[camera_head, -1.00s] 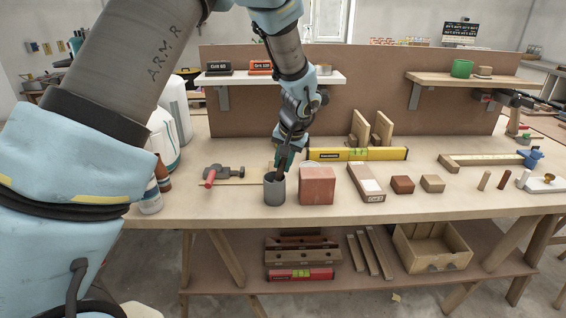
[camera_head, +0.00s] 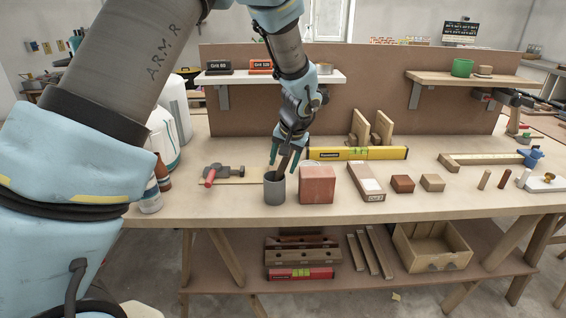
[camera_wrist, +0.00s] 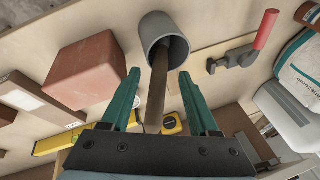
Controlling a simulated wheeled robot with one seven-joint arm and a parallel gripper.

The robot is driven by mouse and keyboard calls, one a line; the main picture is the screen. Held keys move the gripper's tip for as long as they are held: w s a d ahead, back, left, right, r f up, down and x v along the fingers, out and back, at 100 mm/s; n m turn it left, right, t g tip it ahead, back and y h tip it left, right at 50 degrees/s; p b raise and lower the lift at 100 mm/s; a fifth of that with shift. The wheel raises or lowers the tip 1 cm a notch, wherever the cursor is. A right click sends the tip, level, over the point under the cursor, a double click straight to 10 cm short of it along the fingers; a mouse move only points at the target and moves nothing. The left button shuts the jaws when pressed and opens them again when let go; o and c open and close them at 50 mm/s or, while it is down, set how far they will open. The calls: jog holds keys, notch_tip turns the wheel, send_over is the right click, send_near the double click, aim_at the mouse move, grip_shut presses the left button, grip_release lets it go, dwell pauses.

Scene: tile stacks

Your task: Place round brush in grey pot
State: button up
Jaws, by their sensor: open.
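The grey pot (camera_head: 275,189) stands upright near the front edge of the workbench. It also shows in the wrist view (camera_wrist: 154,28). The round brush (camera_head: 284,165) stands in the pot, its dark handle leaning out of the opening. In the wrist view the handle (camera_wrist: 157,88) runs from the pot's mouth back between my fingers; the brush's other end is hidden inside the pot. My gripper (camera_head: 285,164) is just above the pot with its green fingers spread, one on either side of the handle. In the wrist view both fingers (camera_wrist: 158,92) are clear of the handle.
A red block (camera_head: 317,185) stands close to the pot's right. A clamp with a red handle (camera_head: 222,174) lies to its left. A yellow level (camera_head: 357,154) lies behind. Sanding block (camera_head: 366,182) and small wooden blocks are further right.

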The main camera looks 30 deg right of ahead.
jog(key=s+b, duration=0.1)
jog(key=s, duration=0.2)
jog(key=shift+s+b, duration=0.3)
jog(key=shift+b, duration=0.05)
jog(key=w+a+r+n+g, duration=0.1)
jog(key=w+a+r+n, duration=0.15)
jog(key=a, duration=0.95)
jog(key=s+a+n+g, duration=0.1)
jog(key=s+a, duration=0.3)
jog(key=a, duration=0.9)
jog(key=s+a+r+n+g, duration=0.1)
jog(key=s+a+n, duration=0.3)
jog(key=a, duration=0.9)
jog(key=shift+a+r, duration=0.25)
jog(key=shift+a, duration=0.1)
